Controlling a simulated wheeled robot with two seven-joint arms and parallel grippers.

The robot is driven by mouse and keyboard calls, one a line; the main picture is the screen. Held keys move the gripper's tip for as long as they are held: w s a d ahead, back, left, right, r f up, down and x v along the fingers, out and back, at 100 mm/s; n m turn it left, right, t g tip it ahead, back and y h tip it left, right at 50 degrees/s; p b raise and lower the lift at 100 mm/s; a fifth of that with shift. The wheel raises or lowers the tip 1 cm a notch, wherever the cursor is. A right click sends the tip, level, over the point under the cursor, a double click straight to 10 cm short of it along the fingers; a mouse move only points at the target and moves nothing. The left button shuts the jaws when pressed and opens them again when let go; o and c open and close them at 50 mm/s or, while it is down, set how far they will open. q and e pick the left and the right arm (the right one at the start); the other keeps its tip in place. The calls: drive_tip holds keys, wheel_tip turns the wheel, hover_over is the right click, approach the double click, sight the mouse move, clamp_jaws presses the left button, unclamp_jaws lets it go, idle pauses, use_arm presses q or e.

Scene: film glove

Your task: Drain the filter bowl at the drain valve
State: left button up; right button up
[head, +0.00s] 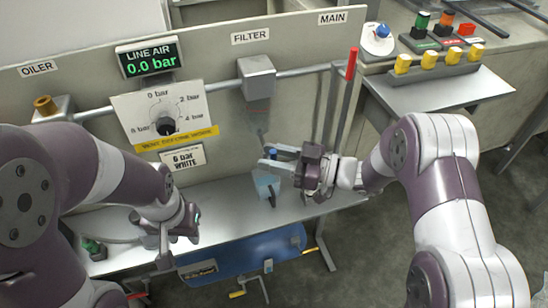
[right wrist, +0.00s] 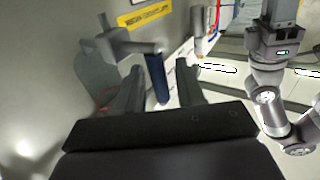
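The filter (head: 257,78) is a grey block on the pipe, with a translucent bowl (head: 256,120) hanging beneath it. My right gripper (head: 276,157) is at the bowl's lower end, its fingers spread around a small blue part (head: 270,153), which looks like the drain valve. In the right wrist view the blue part (right wrist: 158,82) stands between the two fingers with gaps visible, so I see no clear grip. A pale blue translucent cup (head: 266,185) is below this gripper. My left gripper (head: 163,238) hangs at the lower left, over the bench's front edge, apart from the filter.
A line display (head: 150,57) reads 0.0 bar. A regulator dial (head: 165,125) sits left of the filter and an oiler (head: 47,106) farther left. A red-tipped MAIN lever (head: 351,64) stands right. A blue tank (head: 245,256) lies under the bench (head: 225,205).

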clamp_jaws()
